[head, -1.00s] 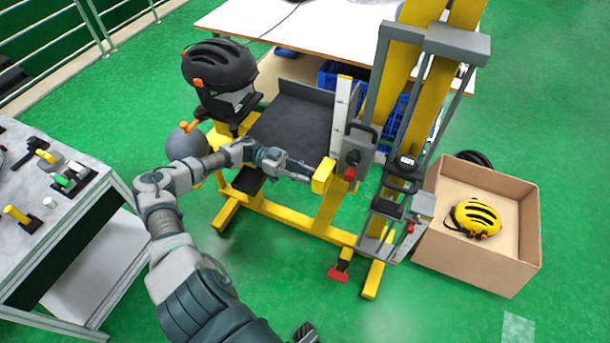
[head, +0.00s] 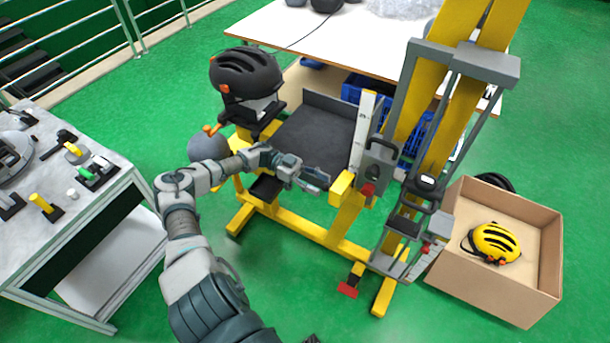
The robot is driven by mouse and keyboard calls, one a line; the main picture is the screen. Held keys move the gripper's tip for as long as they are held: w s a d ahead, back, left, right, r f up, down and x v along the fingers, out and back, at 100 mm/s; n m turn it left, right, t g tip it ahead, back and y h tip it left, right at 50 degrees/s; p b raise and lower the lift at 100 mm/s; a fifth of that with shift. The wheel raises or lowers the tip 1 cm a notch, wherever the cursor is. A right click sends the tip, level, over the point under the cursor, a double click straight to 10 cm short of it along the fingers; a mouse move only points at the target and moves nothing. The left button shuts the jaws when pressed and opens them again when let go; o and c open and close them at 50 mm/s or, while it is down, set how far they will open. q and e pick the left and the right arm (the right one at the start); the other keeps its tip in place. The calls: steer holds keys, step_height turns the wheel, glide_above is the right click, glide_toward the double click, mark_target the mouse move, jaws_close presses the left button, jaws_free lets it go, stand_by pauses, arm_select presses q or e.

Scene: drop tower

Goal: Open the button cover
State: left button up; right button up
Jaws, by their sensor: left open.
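My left gripper (head: 316,180) is open and empty. Its fingertips are just left of a yellow block (head: 342,187) on the drop tower's front, with a small gap visible between them. Right of the block is a grey control box (head: 379,165) with a dark handle on top. A red part (head: 367,189), apparently the button, sits low on the box. I cannot make out a separate button cover or whether it is open. A small dark tip at the bottom edge may be my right gripper (head: 312,339); its fingers are cut off.
A black helmet (head: 246,72) sits on the tower's left side above a grey ball (head: 208,147). The grey lift frame (head: 463,62) stands right of the box. A cardboard box (head: 490,291) holds a yellow helmet (head: 494,242). A tool table (head: 110,152) is at left.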

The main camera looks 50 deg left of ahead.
arm_select(q)
steer(key=v, duration=1)
steer(key=shift+a, duration=0.25)
steer(key=shift+f, duration=0.1)
